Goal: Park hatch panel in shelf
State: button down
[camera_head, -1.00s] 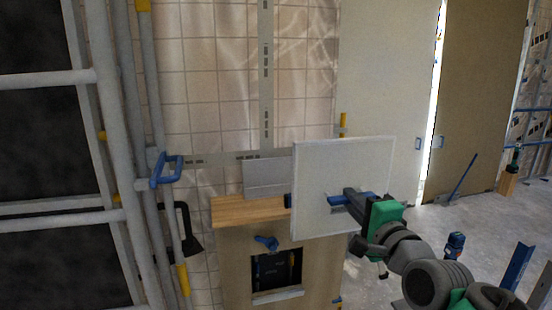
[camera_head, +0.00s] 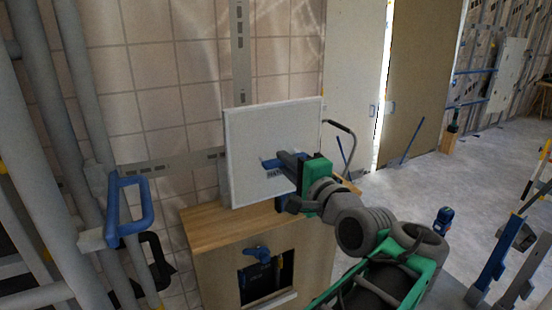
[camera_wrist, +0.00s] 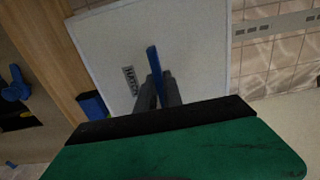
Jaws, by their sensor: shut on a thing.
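The hatch panel (camera_head: 262,135) is a white, roughly square plate with a blue handle and a small dark label. It stands nearly upright above the wooden cabinet top, close to the tiled wall. My gripper (camera_head: 283,164) is shut on its blue handle; the wrist view shows the dark fingers around the handle (camera_wrist: 153,75) and the panel face (camera_wrist: 195,50) behind. Whether the panel's lower edge touches the wood is hard to tell. The wooden cabinet (camera_head: 205,232) has a square opening below with a blue knob (camera_head: 257,253) above it. The shelf itself cannot be made out clearly behind the panel.
Grey pipes with a blue bracket (camera_head: 130,208) stand at the left, close to the cabinet. A dark curved bar (camera_head: 345,128) shows just right of the panel. Blue posts (camera_head: 490,258) stand at the right. The concrete floor (camera_head: 415,190) between is largely open.

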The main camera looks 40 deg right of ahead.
jog(key=f+p+x, duration=0.1)
jog(key=x, duration=1.1)
jog(key=shift+f, duration=0.3)
jog(key=shift+a, duration=0.1)
dwell(0.4)
jog(key=shift+f+b, duration=0.4)
dwell(0.7)
jog(key=shift+f+b, duration=0.9)
jog(key=shift+f, duration=0.2)
jog(key=shift+f+b, duration=0.4)
jog(key=shift+f, duration=0.05)
jog(key=shift+f, duration=0.1)
dwell(0.6)
